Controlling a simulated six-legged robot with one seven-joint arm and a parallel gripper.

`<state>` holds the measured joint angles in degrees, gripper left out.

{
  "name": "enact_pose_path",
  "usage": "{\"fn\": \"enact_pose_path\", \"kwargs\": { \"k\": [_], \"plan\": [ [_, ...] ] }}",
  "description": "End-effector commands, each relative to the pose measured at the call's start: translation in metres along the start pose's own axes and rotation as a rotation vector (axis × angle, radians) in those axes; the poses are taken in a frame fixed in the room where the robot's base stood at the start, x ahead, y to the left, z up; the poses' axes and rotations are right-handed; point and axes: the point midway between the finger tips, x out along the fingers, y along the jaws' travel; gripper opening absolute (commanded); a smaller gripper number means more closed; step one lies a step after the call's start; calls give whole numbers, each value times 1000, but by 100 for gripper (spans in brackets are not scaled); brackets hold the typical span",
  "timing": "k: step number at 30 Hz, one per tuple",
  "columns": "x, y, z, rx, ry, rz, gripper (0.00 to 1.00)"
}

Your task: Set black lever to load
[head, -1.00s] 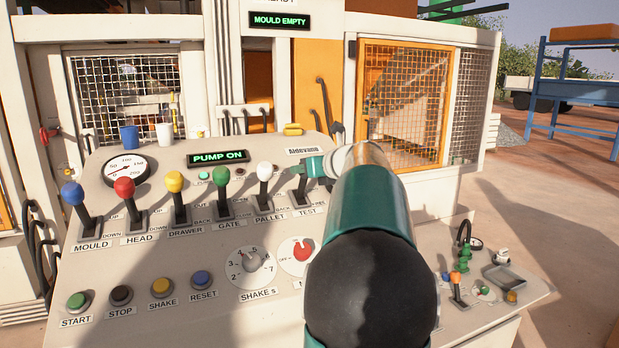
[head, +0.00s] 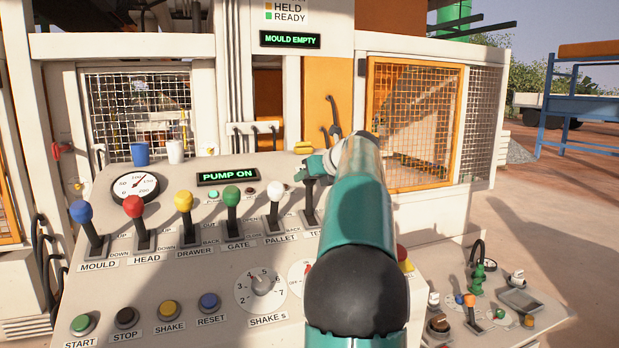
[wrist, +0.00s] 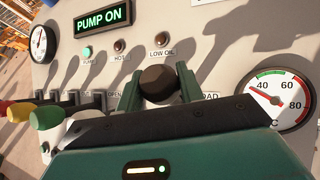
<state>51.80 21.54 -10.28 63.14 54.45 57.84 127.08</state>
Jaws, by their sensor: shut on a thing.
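The black lever (head: 310,203) is the rightmost in the row on the sloped control panel, above a label that starts "TE", partly covered by my arm. It stands near upright, a little taller in the picture than its neighbours. In the wrist view its round black knob (wrist: 158,84) sits between the two green fingers of my gripper (wrist: 160,88), which is shut on it. My gripper (head: 314,168) also shows at the lever's top in the head view. A label reading "OAD" (wrist: 209,96), its start hidden by a finger, lies just right of the fingers.
Left of the black lever stand the white (head: 274,195), green (head: 232,196), yellow (head: 183,201), red (head: 134,206) and blue (head: 81,211) levers. A yellow item (head: 303,147) lies on the panel's top edge. Cups (head: 141,153) stand at its back left. A small side panel (head: 505,315) is at right.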

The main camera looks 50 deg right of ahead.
Motion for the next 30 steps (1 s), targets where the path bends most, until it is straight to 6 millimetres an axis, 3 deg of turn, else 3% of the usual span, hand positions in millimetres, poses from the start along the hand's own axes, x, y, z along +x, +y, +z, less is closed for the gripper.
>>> {"fn": "enact_pose_path", "kwargs": {
  "k": [7,8,11,22,26,30],
  "plan": [
    [-1,0,1,1,-5,-3,0],
    [-1,0,1,1,-6,-3,41],
    [-1,0,0,1,-5,-3,58],
    [-5,0,1,0,-3,-2,58],
    [-22,-1,1,1,-5,-4,58],
    [-52,0,1,1,-6,-4,58]
  ]
}}
